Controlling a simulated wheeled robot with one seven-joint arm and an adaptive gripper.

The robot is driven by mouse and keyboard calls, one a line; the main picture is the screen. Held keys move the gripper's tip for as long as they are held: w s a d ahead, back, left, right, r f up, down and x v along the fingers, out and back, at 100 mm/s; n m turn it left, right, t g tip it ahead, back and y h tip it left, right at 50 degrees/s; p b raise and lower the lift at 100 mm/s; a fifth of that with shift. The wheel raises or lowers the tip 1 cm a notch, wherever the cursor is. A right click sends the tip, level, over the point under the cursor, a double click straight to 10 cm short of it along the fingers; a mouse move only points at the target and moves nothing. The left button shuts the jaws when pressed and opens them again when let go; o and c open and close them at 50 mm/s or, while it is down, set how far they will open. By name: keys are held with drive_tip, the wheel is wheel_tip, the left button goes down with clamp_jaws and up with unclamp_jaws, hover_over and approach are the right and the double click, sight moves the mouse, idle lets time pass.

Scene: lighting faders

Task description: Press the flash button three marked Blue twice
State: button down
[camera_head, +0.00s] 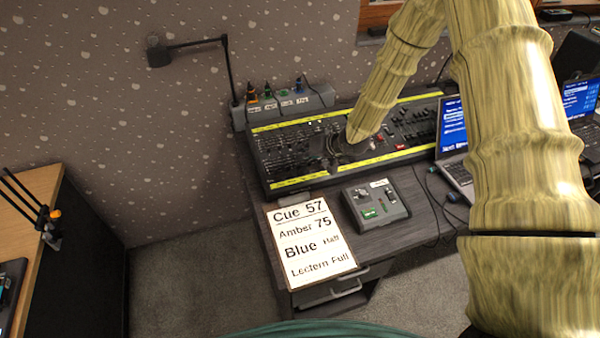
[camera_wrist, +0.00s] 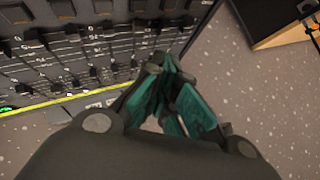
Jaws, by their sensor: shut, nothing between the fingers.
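The lighting console (camera_head: 415,112) is a long dark desk with rows of faders and buttons, edged by yellow label strips. Its faders and small white labels also show in the wrist view (camera_wrist: 60,55). I cannot read which flash button is number three or Blue in either view. My gripper (camera_wrist: 165,68) is shut and empty, its teal fingers together by the console's fader rows. Whether the tips touch a button cannot be told. In the head view my gripper is dark against the console and hard to make out, just past the arm's end.
A cue card (camera_head: 308,245) reading Cue 57, Amber 75, Blue Half, Lectern Full lies in front of the console. A small grey box (camera_head: 375,203) is beside it. A laptop (camera_head: 453,130) stands at right.

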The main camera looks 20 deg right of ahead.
sight(302, 171)
drive_tip(key=shift+d, duration=0.1)
drive_tip(key=shift+r+h, duration=0.15)
drive_tip(key=shift+h, duration=0.15)
drive_tip(key=shift+s+r, duration=0.2)
drive_tip(key=shift+r, duration=1.55)
drive_tip(key=shift+f, duration=0.1)
drive_tip(key=shift+w+f+b, duration=0.15)
drive_tip(key=shift+f+b, duration=0.85)
drive_tip(key=shift+f, duration=0.45)
drive_tip(key=shift+w+f+b, duration=0.15)
drive_tip(key=shift+f+b, duration=0.9)
drive_tip(key=shift+f, duration=0.35)
drive_tip(key=shift+w+f+b, duration=0.15)
drive_tip(key=shift+f+b, duration=0.85)
drive_tip(key=shift+f, duration=0.45)
drive_tip(key=shift+f, duration=0.15)
drive_tip(key=shift+f+b, duration=0.3)
drive_tip(key=shift+b, duration=0.15)
